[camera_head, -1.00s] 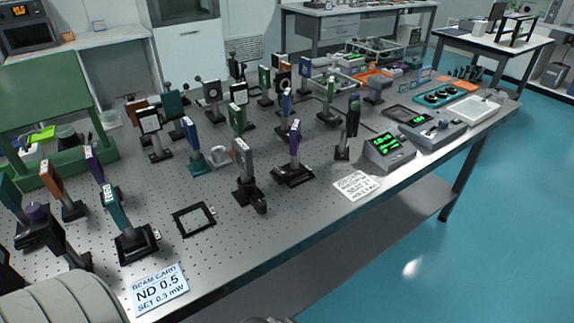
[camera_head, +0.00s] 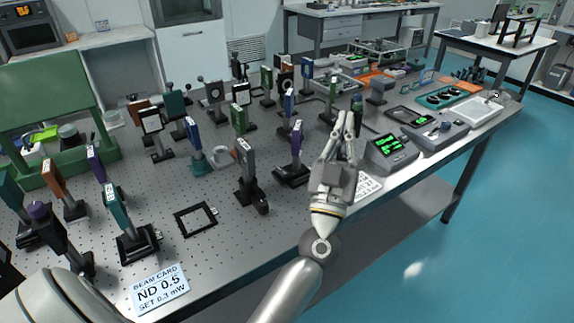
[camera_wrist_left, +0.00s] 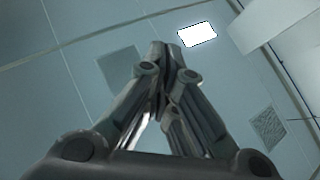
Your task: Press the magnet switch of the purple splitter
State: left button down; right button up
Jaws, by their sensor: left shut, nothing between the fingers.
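A purple plate-like optic (camera_head: 297,138) stands upright on a black base (camera_head: 291,173) near the middle of the perforated table. A second purple plate (camera_head: 96,161) stands at the left, partly behind a teal one. I cannot tell from the frames which is the splitter, and no magnet switch can be made out clearly. My left gripper (camera_head: 346,120) is shut and empty, raised above the table's front edge, right of the central purple optic and apart from it in the picture. Its closed fingers also show in the left wrist view (camera_wrist_left: 167,52). My right gripper is not in view.
Several mounted optics crowd the perforated table (camera_head: 150,215). A black frame (camera_head: 195,219) and an ND 0.5 card (camera_head: 160,288) lie near the front. A meter with green digits (camera_head: 389,150) stands right of my gripper.

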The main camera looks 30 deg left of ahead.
pick_arm(q)
jog(key=w+a+f+n+g+y, duration=0.1)
jog(key=a+f+n+g+y, duration=0.1)
jog(key=a+n+g+y, duration=0.9)
notch_tip(320, 180, down, 9)
jog(key=d+m+g+h, duration=0.1)
jog(key=d+g+h, duration=0.1)
jog(key=g+h, duration=0.3)
jog(key=g, duration=0.3)
jog(key=shift+w+d+m, duration=0.2)
jog(key=shift+d+m, duration=0.1)
jog(key=shift+d, duration=0.1)
jog(key=shift+f, duration=0.1)
send_over(285, 174)
notch_tip(285, 174, down, 4)
jog(key=shift+r, duration=0.15)
jog(key=f, duration=0.2)
jog(key=shift+d+f, duration=0.2)
jog(key=shift+f, duration=0.1)
jog(key=shift+s+d+f, duration=0.1)
jog(key=shift+d+f, duration=0.1)
jog(key=shift+f, duration=0.5)
